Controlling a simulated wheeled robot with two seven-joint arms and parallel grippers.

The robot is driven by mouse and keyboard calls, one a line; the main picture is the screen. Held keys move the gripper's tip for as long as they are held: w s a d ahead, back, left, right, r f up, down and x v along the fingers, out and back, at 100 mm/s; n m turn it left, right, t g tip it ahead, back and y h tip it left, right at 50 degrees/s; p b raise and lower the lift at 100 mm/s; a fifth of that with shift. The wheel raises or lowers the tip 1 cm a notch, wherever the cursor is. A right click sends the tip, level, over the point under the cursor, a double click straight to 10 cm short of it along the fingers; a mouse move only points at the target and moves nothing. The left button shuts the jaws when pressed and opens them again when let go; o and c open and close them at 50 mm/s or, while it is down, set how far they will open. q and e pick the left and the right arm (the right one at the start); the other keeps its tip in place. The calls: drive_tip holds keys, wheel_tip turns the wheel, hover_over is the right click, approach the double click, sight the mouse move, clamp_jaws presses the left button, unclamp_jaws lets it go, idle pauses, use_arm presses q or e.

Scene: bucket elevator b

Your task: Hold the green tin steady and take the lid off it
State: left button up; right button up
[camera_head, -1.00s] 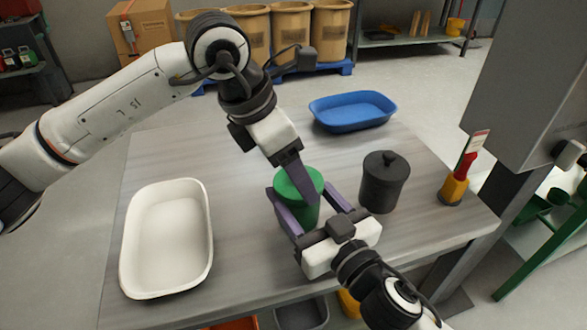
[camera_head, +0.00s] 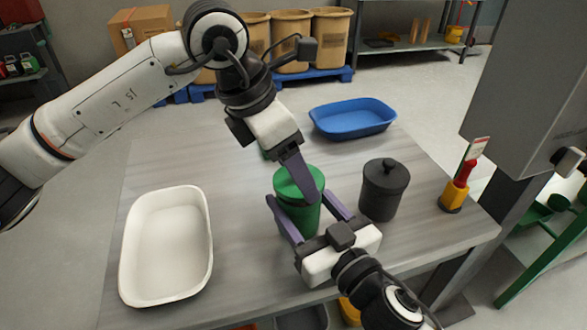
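The green tin (camera_head: 298,217) stands upright on the table with its green lid (camera_head: 287,184) at its top. I cannot tell whether a gap separates lid and rim. My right gripper (camera_head: 298,197) reaches in from the front, one finger on each side of the tin, shut on its body. My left gripper (camera_head: 309,193) comes down from above, with one purple finger in front of the lid. Its other finger and the middle of the lid are hidden, so its grip is unclear.
A dark lidded canister (camera_head: 382,195) stands close to the right of the tin. A white tray (camera_head: 128,250) is at the left, a blue tray (camera_head: 352,121) at the back. A yellow holder (camera_head: 453,197) with a red-handled tool is at the right edge. The table between tin and white tray is clear.

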use_arm(q)
drive_tip(key=shift+r, duration=2.05)
use_arm(e)
drive_tip(key=o, duration=1.6)
